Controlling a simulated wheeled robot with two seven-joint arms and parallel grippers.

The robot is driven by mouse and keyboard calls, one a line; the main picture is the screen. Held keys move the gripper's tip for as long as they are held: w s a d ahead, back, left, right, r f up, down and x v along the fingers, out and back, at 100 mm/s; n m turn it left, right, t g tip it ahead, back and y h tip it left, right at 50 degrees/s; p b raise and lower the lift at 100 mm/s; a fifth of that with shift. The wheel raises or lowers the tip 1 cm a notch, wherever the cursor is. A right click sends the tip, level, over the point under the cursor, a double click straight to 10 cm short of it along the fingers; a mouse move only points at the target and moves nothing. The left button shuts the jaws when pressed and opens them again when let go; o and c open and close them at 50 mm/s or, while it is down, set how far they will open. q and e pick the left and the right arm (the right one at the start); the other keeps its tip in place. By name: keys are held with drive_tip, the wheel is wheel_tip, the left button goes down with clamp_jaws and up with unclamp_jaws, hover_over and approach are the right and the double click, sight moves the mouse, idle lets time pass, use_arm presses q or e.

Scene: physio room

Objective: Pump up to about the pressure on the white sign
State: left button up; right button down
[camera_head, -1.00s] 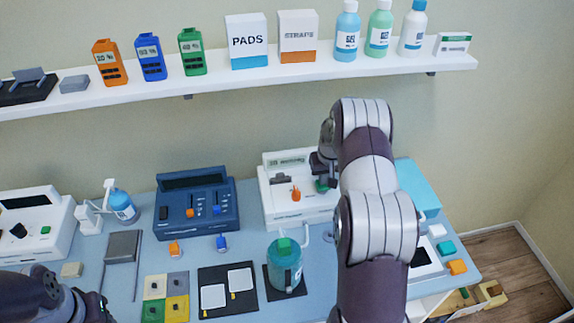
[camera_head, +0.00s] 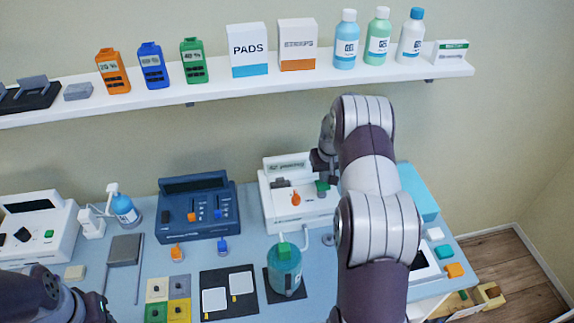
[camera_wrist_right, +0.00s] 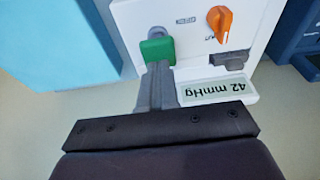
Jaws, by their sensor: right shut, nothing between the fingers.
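The white pump unit (camera_head: 284,222) stands at the back of the table. It has an orange knob (camera_wrist_right: 220,22), a green button (camera_wrist_right: 158,50) and a display (camera_wrist_right: 215,90). In the right wrist view the display is upside down and reads 42 mmHg. My right gripper (camera_wrist_right: 157,72) is shut and empty, its fingertips at the green button; I cannot tell if they touch it. In the head view the green button (camera_head: 322,188) shows just below the gripper. A white sign-like card with a green band (camera_head: 453,58) stands at the shelf's right end, its text too small to read. Of my left arm only links show.
A dark blue unit (camera_head: 198,228) stands left of the pump, and a teal bottle (camera_head: 285,272) in front. A light blue box (camera_head: 418,190) is to the right. My right arm hides part of the table. The shelf (camera_head: 240,88) runs above.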

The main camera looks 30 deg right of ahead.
drive_tip(key=shift+f, duration=0.2)
idle(0.5)
drive_tip(key=shift+f+b, duration=0.35)
drive_tip(key=shift+f+b, duration=1.1)
drive_tip(key=shift+f, duration=0.35)
drive_tip(key=shift+r, duration=0.1)
drive_tip(key=shift+r+p, duration=1.25)
drive_tip(key=shift+r, duration=0.7)
wheel_tip(320, 180, up, 4)
drive_tip(key=p, duration=0.3)
drive_tip(key=shift+w+r, duration=0.1)
drive_tip(key=shift+r, duration=0.4)
